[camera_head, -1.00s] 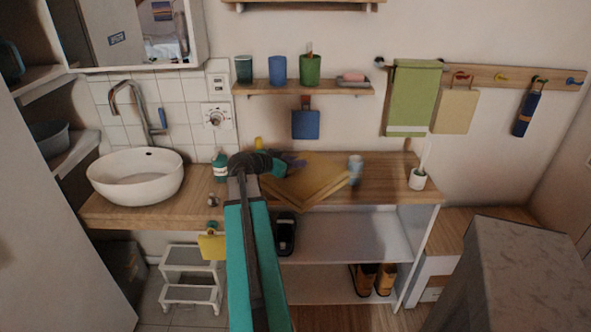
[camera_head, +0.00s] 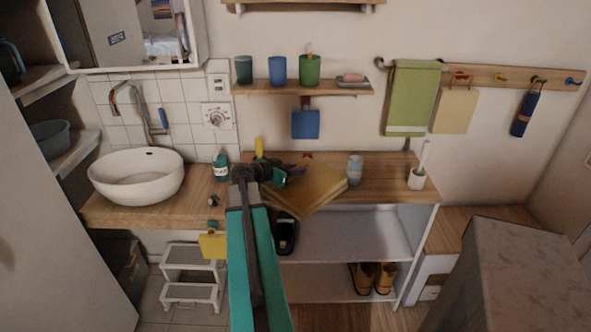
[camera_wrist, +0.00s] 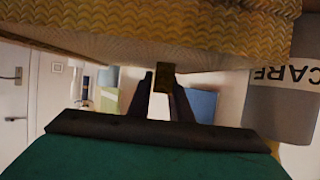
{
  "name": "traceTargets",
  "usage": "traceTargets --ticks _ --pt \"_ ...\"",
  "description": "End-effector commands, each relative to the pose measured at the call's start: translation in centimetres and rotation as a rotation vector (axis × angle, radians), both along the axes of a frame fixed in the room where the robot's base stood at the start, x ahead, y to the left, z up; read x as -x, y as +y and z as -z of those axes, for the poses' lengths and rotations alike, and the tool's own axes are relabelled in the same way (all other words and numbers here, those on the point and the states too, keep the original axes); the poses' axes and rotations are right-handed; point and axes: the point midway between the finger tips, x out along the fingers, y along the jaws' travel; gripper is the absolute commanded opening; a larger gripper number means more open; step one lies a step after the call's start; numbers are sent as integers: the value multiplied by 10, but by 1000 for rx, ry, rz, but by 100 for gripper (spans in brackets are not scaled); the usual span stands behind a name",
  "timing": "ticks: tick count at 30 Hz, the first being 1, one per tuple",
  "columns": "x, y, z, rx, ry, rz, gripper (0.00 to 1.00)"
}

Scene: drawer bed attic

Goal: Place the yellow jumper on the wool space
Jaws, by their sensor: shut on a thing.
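The yellow jumper (camera_head: 312,190) is a flat, folded bundle at the middle of the wooden counter, turned cornerwise, with one corner over the front edge. Its yellow knit (camera_wrist: 150,35) fills the top of the wrist view. My gripper (camera_head: 287,174) is at the jumper's left side, partly hidden by my own arm in the head view. In the wrist view my gripper (camera_wrist: 163,80) is shut on a small part of the jumper between its fingertips. Whether the jumper touches the counter is unclear. No place marked as wool can be made out.
A grey cylinder lettered "CARE" (camera_wrist: 283,95) is close beside the jumper; a cup (camera_head: 354,170) stands right of it. A teal bottle (camera_head: 221,166) and white basin (camera_head: 136,176) are left. A white brush holder (camera_head: 417,180) stands right. Boots (camera_head: 373,278) are below.

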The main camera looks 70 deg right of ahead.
Motion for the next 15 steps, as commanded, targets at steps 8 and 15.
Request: traceTargets --ticks 8,15 --pt "0 0 0 1 2 0 0" --pt "0 0 3 2 0 -1 0"
